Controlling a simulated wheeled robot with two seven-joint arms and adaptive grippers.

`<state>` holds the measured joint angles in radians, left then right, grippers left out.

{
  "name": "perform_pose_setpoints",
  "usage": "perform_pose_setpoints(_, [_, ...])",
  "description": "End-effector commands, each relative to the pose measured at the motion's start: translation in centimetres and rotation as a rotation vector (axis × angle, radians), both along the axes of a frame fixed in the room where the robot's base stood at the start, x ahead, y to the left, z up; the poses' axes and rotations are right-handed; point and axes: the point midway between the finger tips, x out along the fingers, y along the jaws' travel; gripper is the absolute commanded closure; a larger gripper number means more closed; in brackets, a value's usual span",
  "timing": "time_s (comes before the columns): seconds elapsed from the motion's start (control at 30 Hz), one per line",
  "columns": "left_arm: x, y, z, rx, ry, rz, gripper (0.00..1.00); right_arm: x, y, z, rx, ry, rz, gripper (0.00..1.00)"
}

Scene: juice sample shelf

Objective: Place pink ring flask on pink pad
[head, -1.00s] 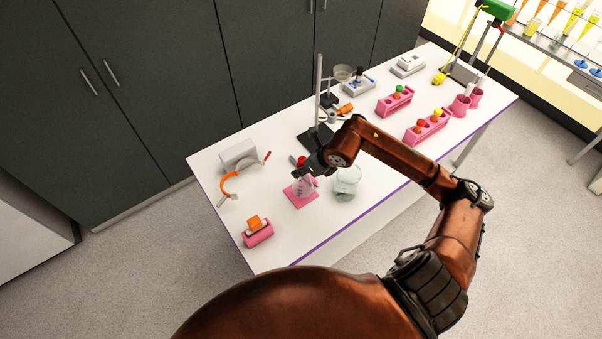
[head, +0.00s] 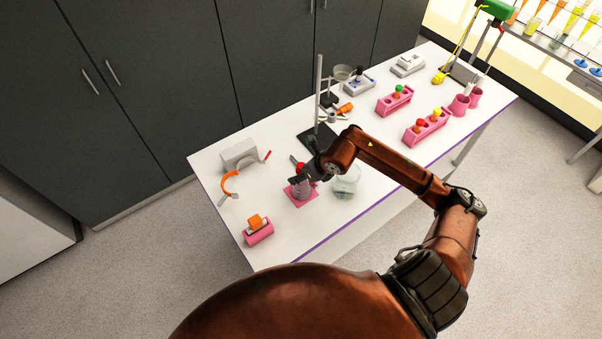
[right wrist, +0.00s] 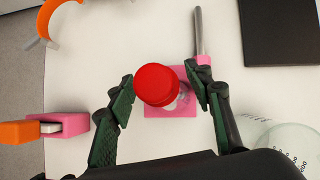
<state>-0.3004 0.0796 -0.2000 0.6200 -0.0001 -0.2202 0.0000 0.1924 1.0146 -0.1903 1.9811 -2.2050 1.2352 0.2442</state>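The pink ring flask (head: 299,190) has a round red cap (right wrist: 156,85), seen from above in the right wrist view. It is over the square pink pad (head: 313,196), which also shows behind the cap in the right wrist view (right wrist: 170,108). The flask appears upright; the cap hides most of it and its exact contact with the pad. My right gripper (head: 301,179) is around the flask's upper part. In the right wrist view its fingers (right wrist: 160,92) are spread, with gaps on both sides of the cap. My left gripper is out of view.
A glass beaker (head: 346,183) stands close to the right of the pad, with a dark stand base (head: 316,139) behind. A pink holder with an orange piece (head: 258,233) is at the front left. Pink tube racks (head: 395,101) are farther right.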

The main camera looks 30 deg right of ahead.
Motion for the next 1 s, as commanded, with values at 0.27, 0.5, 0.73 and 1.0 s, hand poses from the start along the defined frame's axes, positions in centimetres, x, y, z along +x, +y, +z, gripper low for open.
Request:
perform_pose_setpoints(0.27, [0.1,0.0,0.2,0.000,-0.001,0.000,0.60,0.0,0.0,0.2,0.000,0.000,0.000,0.53])
perform_pose_setpoints(0.5, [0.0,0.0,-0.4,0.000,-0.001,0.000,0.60,-1.9,-0.6,3.0,-0.005,-0.001,0.002,0.53])
perform_pose_setpoints(0.73, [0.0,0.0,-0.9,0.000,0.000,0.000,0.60,-4.3,-1.4,7.1,-0.004,-0.001,0.000,0.53])
perform_pose_setpoints(1.0, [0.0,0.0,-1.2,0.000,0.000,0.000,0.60,-6.1,-1.8,9.8,-0.001,0.001,-0.001,0.53])
